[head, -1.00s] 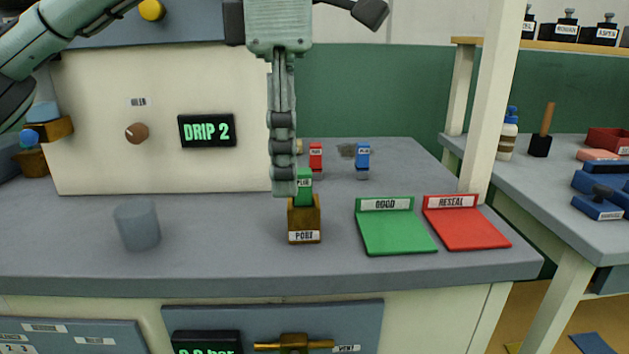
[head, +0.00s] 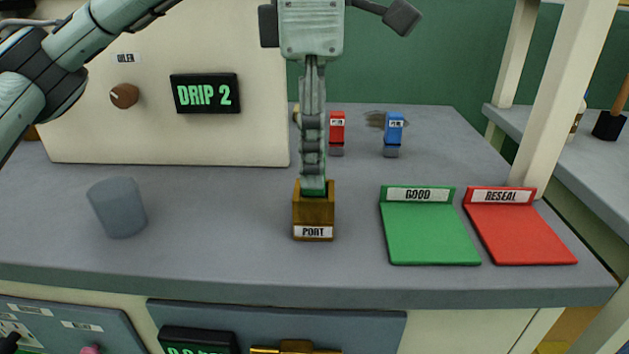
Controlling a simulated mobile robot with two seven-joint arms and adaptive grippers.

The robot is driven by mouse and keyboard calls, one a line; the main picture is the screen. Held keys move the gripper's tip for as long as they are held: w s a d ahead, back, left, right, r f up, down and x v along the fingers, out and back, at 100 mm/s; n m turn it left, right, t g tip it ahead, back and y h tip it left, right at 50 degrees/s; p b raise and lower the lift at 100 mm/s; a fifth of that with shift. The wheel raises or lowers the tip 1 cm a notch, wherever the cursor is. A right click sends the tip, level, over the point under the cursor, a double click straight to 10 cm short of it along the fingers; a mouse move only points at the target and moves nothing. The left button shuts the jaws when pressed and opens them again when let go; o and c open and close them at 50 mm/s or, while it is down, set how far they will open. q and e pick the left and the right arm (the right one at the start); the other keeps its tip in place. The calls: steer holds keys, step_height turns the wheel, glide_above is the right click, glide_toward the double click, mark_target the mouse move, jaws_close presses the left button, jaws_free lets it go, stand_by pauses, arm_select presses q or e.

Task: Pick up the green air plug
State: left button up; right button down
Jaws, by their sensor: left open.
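The green air plug (head: 313,192) sits in the brown block labelled PORT (head: 313,212) on the grey bench. Only a thin green strip of it shows, at the top of the block. My left gripper (head: 312,184) points down right over the plug and hides most of it. Its fingers are seen edge-on, in line with the plug. The gripper is open, and I cannot tell whether a finger touches the plug. My right gripper is not in view.
A red plug (head: 337,130) and a blue plug (head: 393,132) stand behind. A green GOOD tray (head: 430,235) and a red RESEAL tray (head: 522,235) lie right of the block. A grey cylinder (head: 117,207) stands left. A panel with a DRIP 2 display (head: 205,93) rises behind.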

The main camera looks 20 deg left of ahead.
arm_select(q)
step_height(320, 180, down, 2)
steer(key=shift+c, duration=0.3)
jaws_close()
steer(key=shift+r, duration=0.15)
